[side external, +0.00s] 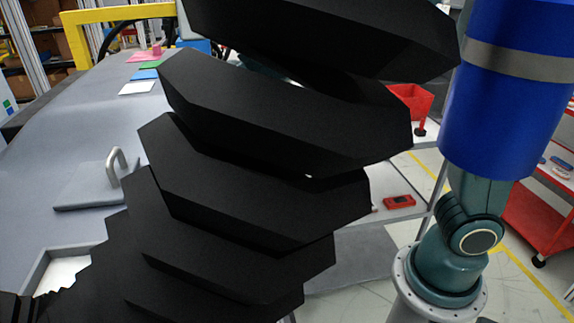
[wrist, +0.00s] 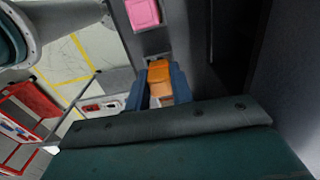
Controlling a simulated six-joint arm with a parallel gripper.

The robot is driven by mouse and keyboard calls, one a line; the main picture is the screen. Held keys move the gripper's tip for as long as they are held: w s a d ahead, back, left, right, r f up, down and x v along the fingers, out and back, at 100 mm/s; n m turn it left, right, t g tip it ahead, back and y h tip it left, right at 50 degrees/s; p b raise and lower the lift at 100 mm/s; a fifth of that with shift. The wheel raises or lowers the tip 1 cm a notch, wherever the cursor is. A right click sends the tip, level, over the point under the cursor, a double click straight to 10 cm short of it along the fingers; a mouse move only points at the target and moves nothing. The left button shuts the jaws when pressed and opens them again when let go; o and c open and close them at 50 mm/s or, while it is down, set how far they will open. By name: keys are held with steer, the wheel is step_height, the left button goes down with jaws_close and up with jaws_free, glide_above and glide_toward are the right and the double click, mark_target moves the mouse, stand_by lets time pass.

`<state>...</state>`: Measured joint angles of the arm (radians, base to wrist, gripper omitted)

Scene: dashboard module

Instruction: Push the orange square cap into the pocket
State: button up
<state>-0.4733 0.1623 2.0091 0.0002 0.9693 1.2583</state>
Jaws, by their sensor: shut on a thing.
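In the wrist view the orange cap (wrist: 159,72) sits between the two blue fingers of my gripper (wrist: 158,84), which is shut on it. The cap's near face looks paler, and its lower end is cut off by the dark bar in front. I cannot pick out the pocket in either view. In the side external view my gripper and the cap are not visible; large black angular segments cover the middle of the picture.
Black segments (side external: 255,190) block much of the side view. A grey panel (side external: 75,135) carries a plate with a handle (side external: 117,163) and a light-rimmed recess (side external: 62,272). Coloured squares (side external: 142,72) lie at its back. A pink square (wrist: 142,13) lies beyond the cap.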

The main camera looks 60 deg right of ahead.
mark_target(243, 205)
steer(key=shift+f, duration=0.6)
steer(key=o, duration=1)
step_height(243, 205, up, 14)
steer(key=shift+f, duration=0.15)
stand_by(0.6)
steer(key=s+d+f+n+t, duration=0.1)
steer(key=s+d+n+t, duration=0.1)
steer(key=s+d+n, duration=0.1)
steer(key=s+d+f+n+t, duration=0.1)
steer(key=s+d+f+n, duration=0.1)
steer(key=s+d, duration=0.4)
steer(key=s+d+f+n+t, duration=0.1)
steer(key=s+d+n+t, duration=0.1)
steer(key=s+d+n, duration=0.2)
steer(key=shift+s+d+f+t, duration=0.1)
steer(key=shift+s+d, duration=0.15)
steer(key=shift+d, duration=0.35)
steer(key=shift+s+d+f+t, duration=0.1)
steer(key=shift+s+d, duration=0.1)
steer(key=shift+d, duration=0.35)
steer(key=shift+s+d+f+t, duration=0.1)
steer(key=shift+s+d, duration=0.15)
steer(key=shift+d, duration=0.35)
